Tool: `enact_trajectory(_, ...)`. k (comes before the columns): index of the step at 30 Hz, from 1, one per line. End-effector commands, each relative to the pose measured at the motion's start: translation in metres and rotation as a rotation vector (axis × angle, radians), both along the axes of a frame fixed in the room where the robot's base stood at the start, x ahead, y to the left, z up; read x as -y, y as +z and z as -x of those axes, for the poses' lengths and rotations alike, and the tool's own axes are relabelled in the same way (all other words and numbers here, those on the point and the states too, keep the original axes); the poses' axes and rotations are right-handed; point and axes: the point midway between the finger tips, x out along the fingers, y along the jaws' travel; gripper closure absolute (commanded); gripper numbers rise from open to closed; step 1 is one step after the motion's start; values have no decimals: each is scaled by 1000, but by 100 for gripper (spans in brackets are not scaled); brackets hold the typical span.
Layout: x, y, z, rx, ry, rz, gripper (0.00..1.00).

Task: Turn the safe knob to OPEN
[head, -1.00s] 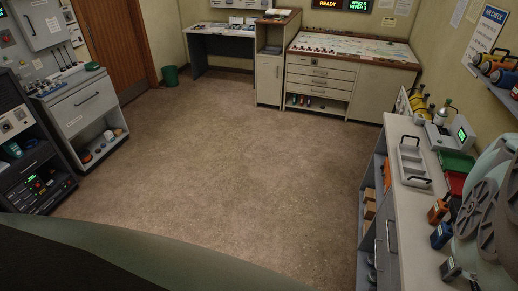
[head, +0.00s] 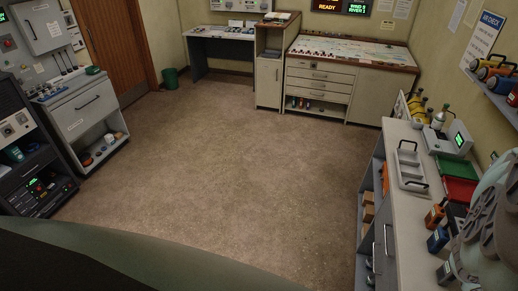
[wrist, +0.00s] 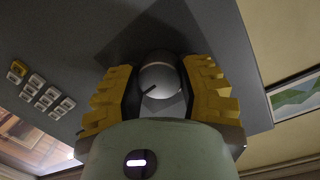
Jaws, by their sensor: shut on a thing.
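The safe knob (wrist: 160,82) is a round silver knob with a dark pointer line, in the middle of the wrist view. It sits on a dark grey face (wrist: 225,40). My gripper (wrist: 160,76) has its two yellow ridged fingers on either side of the knob, shut on it. The pointer line slants down to the left. No OPEN mark can be read; the fingers and gripper body hide part of the face around the knob. The knob cannot be made out in the head view.
White buttons (wrist: 47,97) are on the dark face left of the knob. In the head view, a counter (head: 405,205) at the right holds a tray (head: 410,170), a red bin (head: 459,189) and handheld radios. The middle floor (head: 220,170) is clear.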

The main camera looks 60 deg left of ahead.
Motion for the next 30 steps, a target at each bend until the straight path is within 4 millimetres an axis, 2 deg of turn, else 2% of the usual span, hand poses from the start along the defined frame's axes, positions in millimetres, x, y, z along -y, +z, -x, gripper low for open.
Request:
enact_trajectory(10, -1, -1, -1, 85, 4, -70, 97)
enact_trajectory(24, -1, 0, -1, 97, 3, -77, 97)
enact_trajectory(25, -1, 0, -1, 97, 3, -77, 57)
enact_trajectory(30, 0, 0, -1, 97, 1, -76, 40)
